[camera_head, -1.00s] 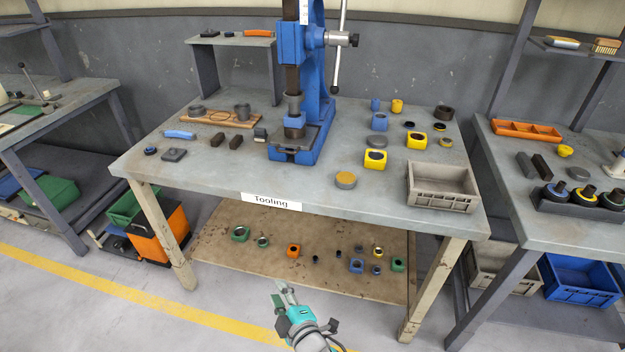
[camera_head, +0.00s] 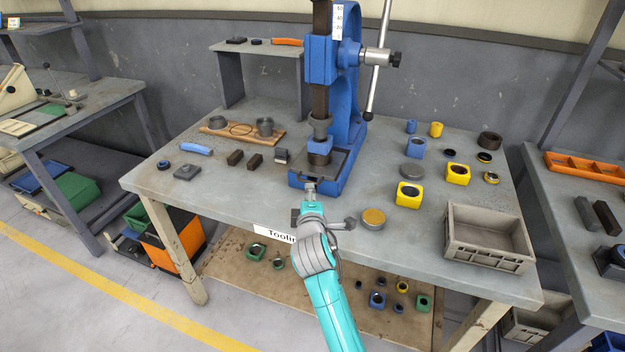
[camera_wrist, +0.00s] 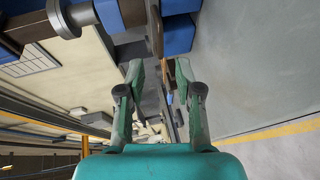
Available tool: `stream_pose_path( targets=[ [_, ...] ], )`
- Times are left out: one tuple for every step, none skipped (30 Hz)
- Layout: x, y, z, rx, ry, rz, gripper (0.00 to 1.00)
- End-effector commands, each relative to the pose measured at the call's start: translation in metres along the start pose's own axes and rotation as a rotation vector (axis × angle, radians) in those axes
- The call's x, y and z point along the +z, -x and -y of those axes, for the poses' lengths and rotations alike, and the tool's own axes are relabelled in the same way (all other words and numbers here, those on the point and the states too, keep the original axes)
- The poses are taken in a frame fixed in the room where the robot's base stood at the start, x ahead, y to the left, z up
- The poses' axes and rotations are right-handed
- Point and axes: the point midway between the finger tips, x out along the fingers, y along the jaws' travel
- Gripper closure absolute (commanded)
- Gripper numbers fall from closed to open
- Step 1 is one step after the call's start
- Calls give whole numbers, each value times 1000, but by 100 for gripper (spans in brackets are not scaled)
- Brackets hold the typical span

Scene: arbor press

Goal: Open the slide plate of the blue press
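The blue press (camera_head: 350,100) stands on the table, with its column and ram upright. Its dark slide plate (camera_head: 338,165) lies on the blue base under the ram. A blue block sits above the plate. My gripper (camera_head: 311,187) is at the front edge of the press base; I cannot tell whether it touches. In the wrist view my gripper (camera_wrist: 157,72) has its two fingers apart. Blue and dark grey press parts show beyond and between the fingertips. The plate's front edge is partly hidden by my gripper in the head view.
A round yellow-topped piece (camera_head: 373,218) and a yellow block (camera_head: 409,195) stand right of my gripper. A grey crate (camera_head: 488,262) is at the table's right. Dark blocks (camera_head: 235,157) and a wooden board (camera_head: 218,127) lie left of the press.

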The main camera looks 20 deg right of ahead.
Motion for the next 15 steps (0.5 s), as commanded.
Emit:
stream_pose_path(
  targets=[
    [1,-9,-1,0,-1,2,65],
    [1,-14,-1,0,-1,2,65],
    [1,-22,-1,0,-1,2,65],
    [1,-27,-1,0,-1,2,65],
    [1,-33,-1,0,-1,2,65],
    [1,-40,-1,0,-1,1,65],
    [1,-45,0,0,-1,1,65],
    [0,-50,-1,0,-1,1,65],
    [1,-56,0,0,-1,1,65],
    [1,-61,0,0,-1,1,65],
    [1,-65,-1,0,-1,1,65],
    [1,-70,-1,0,-1,1,65],
    [1,-74,0,-1,-1,1,65],
    [1,-77,0,0,-1,1,65],
    [1,-80,0,0,-1,1,65]
  ],
)
